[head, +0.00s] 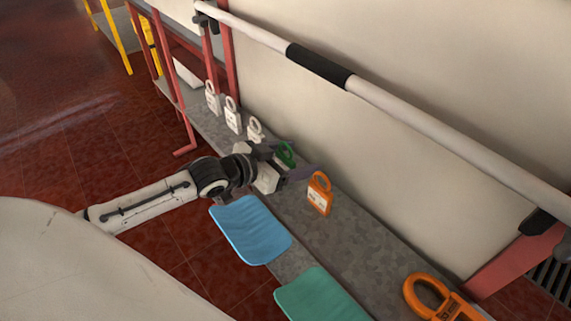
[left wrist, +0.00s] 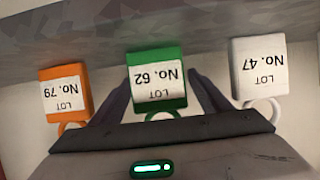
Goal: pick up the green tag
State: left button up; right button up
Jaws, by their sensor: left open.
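The green tag (head: 285,153) stands on the grey shelf, partly hidden behind my left gripper in the head view. In the left wrist view the green tag (left wrist: 157,80) carries a white label reading "LOT No. 62" and shows upside down. My left gripper (head: 295,162) is open, with its fingers on either side of the green tag. In the left wrist view the left gripper's fingers (left wrist: 157,95) flank the tag, with visible gaps to both sides. My right gripper is not in view.
An orange tag (head: 319,193) stands to the right and a white tag (head: 255,130) to the left. More white tags (head: 232,115) stand farther left. A larger orange tag (head: 440,298) is at front right. Blue (head: 250,229) and teal (head: 320,296) pads lie in front. A white rail (head: 430,125) runs above.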

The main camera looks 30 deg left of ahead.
pick_arm(q)
jog(key=c, duration=1.3)
